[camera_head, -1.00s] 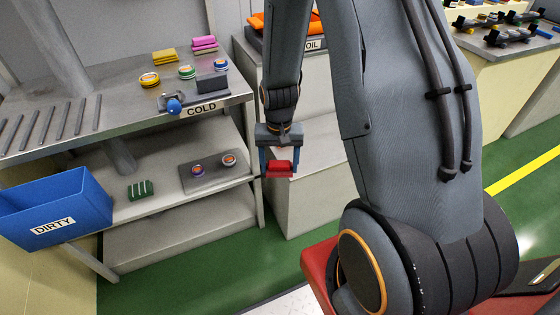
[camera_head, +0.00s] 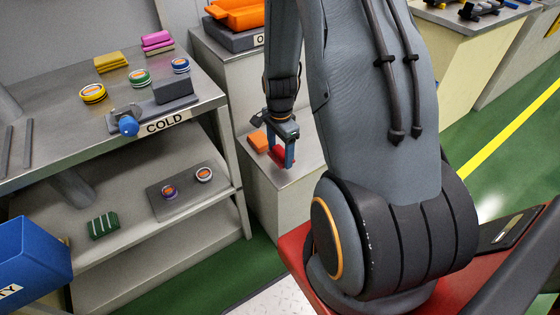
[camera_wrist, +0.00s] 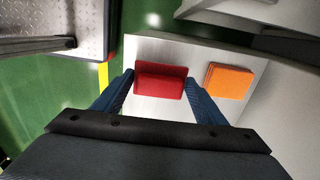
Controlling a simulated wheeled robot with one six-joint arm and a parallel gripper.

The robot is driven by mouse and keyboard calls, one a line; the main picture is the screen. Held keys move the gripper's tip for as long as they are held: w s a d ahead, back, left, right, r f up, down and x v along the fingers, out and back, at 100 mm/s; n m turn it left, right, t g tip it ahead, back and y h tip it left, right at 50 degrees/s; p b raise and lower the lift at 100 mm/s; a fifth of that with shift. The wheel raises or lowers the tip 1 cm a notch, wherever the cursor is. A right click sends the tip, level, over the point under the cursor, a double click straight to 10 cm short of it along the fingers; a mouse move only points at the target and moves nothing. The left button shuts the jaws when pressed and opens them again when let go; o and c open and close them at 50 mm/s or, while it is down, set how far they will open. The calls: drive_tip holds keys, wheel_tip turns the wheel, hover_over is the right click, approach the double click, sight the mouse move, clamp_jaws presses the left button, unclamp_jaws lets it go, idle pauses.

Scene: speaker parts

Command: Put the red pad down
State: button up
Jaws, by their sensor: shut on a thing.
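The red pad (camera_head: 282,151) is between the two blue fingers of my gripper (camera_head: 281,152), and the gripper is shut on it. In the wrist view the red pad (camera_wrist: 161,80) lies across between the fingertips of my gripper (camera_wrist: 160,84), above a pale grey top. The grey block (camera_head: 290,190) with that pale top is below the gripper. An orange pad (camera_head: 258,141) lies on the top, to the left of the gripper in the head view. It shows to the right in the wrist view (camera_wrist: 229,81). I cannot tell whether the red pad touches the top.
The metal shelf (camera_head: 190,125) labelled COLD stands at the left, with several coloured tins and pads. A blue bin (camera_head: 30,250) is at the lower left. The pale top has bare room around the red pad.

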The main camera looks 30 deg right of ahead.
sight(280, 161)
drive_tip(key=shift+f, duration=2.2)
drive_tip(key=shift+f, duration=0.15)
drive_tip(key=o, duration=1.3)
wheel_tip(280, 161, up, 12)
drive_tip(key=shift+r, duration=0.25)
drive_tip(key=s+a+r+n, duration=0.3)
drive_tip(key=s+r+n, duration=0.2)
drive_tip(key=s+a+r+n, duration=0.4)
drive_tip(key=r+n, duration=0.1)
drive_tip(key=r, duration=0.1)
drive_tip(key=s+a+r+n, duration=0.3)
drive_tip(key=s+r+n, duration=0.2)
drive_tip(key=r, duration=0.1)
drive_tip(key=shift+s+a+r+n, duration=0.15)
drive_tip(key=shift+s+r+n, duration=0.05)
drive_tip(key=shift+s+n, duration=0.2)
